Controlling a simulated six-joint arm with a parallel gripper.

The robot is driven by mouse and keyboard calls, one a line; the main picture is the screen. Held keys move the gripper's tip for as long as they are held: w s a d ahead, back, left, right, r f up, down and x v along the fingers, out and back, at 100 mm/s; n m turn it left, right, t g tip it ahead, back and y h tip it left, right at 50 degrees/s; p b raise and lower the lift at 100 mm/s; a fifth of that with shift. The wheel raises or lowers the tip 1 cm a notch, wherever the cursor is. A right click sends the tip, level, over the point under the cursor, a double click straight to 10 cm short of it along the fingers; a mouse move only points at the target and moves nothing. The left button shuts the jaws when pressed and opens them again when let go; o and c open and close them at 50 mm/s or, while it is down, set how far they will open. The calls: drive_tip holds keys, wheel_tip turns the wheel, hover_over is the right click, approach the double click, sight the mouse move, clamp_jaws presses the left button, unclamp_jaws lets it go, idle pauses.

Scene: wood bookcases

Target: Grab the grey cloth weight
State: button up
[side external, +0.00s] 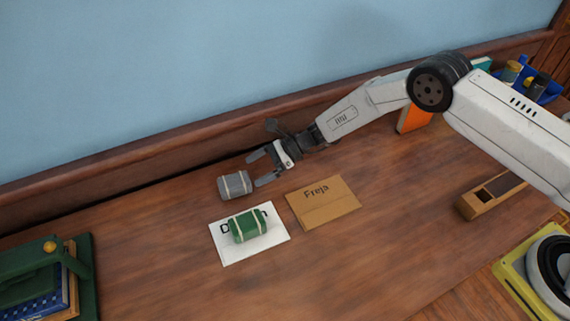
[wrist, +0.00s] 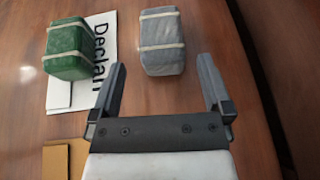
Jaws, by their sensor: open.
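The grey cloth weight (side external: 235,185) is a small block with pale bands, lying on the wooden surface near the back ledge. In the wrist view the grey cloth weight (wrist: 162,42) lies ahead of my gripper, roughly in line with the gap between the fingers. My gripper (side external: 261,167) is open and empty, just right of the weight in the side view and apart from it. In the wrist view both fingers of my gripper (wrist: 162,83) show spread wide, with bare wood between them.
A green banded weight (side external: 248,226) sits on a white card (side external: 268,243) lettered "Declan" in front of the grey one. A brown envelope (side external: 323,202) marked "Freja" lies right of it. A wooden block (side external: 490,196) is at right, a green rack (side external: 85,270) at left.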

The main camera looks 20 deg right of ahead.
sight(239, 178)
drive_tip(key=shift+x, duration=2.6)
drive_tip(key=shift+r, duration=0.1)
clamp_jaws()
drive_tip(key=shift+w+r, duration=0.1)
